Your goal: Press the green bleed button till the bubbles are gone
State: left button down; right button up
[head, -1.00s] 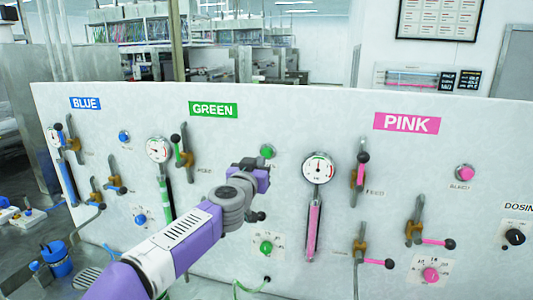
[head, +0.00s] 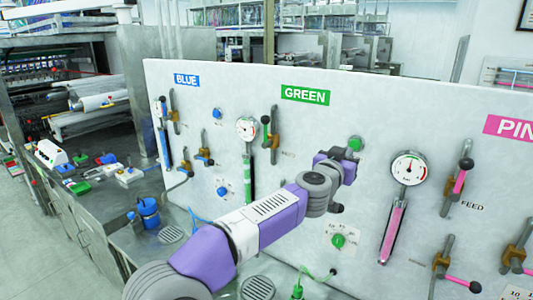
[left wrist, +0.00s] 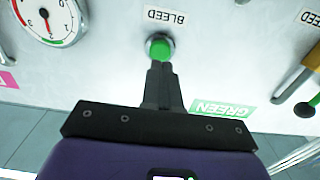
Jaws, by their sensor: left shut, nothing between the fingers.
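The green bleed button (head: 356,143) is on the white panel, right of the GREEN sign. In the left wrist view, the button (left wrist: 160,47) sits under the BLEED label, directly in front of my fingertips. My left gripper (head: 348,153) is shut and empty, pointing at the panel. Its closed fingertips (left wrist: 160,67) overlap the button's near edge in the left wrist view; I cannot tell whether they touch it. The green sight tube (head: 248,178) hangs below its gauge (head: 246,129). Bubbles cannot be made out at this size. My right gripper is not in view.
A valve with a green handle (head: 266,134) stands left of the button. A green knob (head: 338,240) is below it. The pink gauge (head: 409,168) and pink tube are to the right. A blue bottle (head: 148,212) stands on the bench at left.

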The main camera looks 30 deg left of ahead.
aim_at(354, 146)
pick_arm(q)
jog(key=shift+w, duration=0.15)
jog(key=shift+w+d+p, duration=0.1)
jog(key=shift+w+p, duration=1.2)
jog(key=shift+w, duration=0.9)
jog(key=shift+s, duration=0.15)
jog(key=shift+s+b, duration=0.3)
jog(key=shift+s, duration=0.5)
jog(key=shift+w, duration=0.25)
